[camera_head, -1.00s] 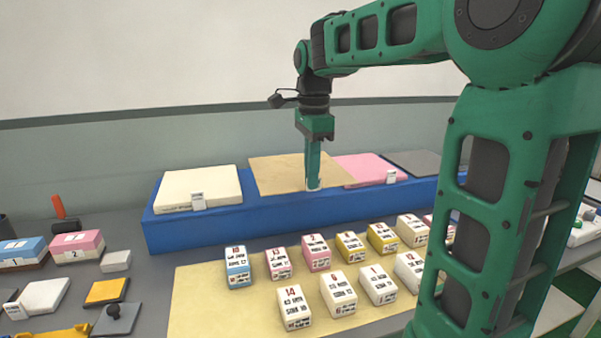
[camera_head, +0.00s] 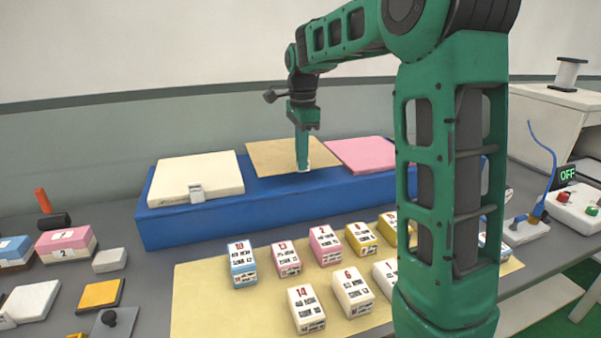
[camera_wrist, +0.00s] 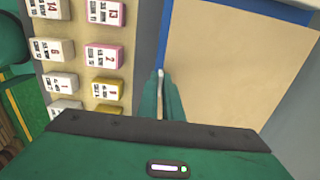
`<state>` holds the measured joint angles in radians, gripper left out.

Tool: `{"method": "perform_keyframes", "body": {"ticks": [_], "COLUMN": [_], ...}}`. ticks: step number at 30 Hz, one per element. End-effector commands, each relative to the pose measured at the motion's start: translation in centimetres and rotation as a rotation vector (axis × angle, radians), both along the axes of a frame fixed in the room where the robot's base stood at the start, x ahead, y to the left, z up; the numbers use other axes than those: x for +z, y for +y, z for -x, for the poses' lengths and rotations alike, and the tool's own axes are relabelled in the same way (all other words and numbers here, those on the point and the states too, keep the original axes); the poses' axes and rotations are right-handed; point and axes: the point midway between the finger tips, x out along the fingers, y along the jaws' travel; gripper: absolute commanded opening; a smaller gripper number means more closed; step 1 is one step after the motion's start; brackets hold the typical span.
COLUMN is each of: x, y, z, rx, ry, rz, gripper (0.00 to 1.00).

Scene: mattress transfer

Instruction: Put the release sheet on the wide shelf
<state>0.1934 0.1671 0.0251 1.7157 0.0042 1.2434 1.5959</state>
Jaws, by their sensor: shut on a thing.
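The flat brown sheet (camera_head: 275,155), which I take as the release sheet, is at the raised blue stand (camera_head: 230,215), between a white pad and a pink pad. My gripper (camera_head: 303,168) points down at its front edge, shut on a small pale tab there. The wrist view shows the brown sheet (camera_wrist: 235,70) to the right of my shut fingers (camera_wrist: 160,95), with blue of the stand beyond two edges. I cannot tell whether the sheet lies flat on the stand or is slightly lifted. Nothing in view is clearly marked as the wide shelf.
A white pad (camera_head: 195,172) and a pink pad (camera_head: 362,154) flank the sheet closely. Several numbered blocks stand on a yellow mat (camera_head: 200,315) in front. A pink block (camera_head: 66,242) is at the left.

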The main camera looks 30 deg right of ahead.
Motion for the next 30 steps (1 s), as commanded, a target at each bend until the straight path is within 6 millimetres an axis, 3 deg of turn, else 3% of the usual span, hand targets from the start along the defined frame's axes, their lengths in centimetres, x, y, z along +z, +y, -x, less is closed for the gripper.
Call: {"method": "perform_keyframes", "body": {"ticks": [6, 17, 28, 30], "x": [-1.0, -4.8, -5.2, -5.2], "y": [-0.6, -0.6, -0.7, -0.7], "z": [-1.6, -1.5, -1.6, -1.6], "rx": [0.001, 0.001, 0.0, 0.0], "ry": [-0.001, 0.001, -0.001, -0.002], "rz": [0.0, 0.0, 0.0, 0.0], "gripper": [0.0, 0.0, 0.0, 0.18]}}
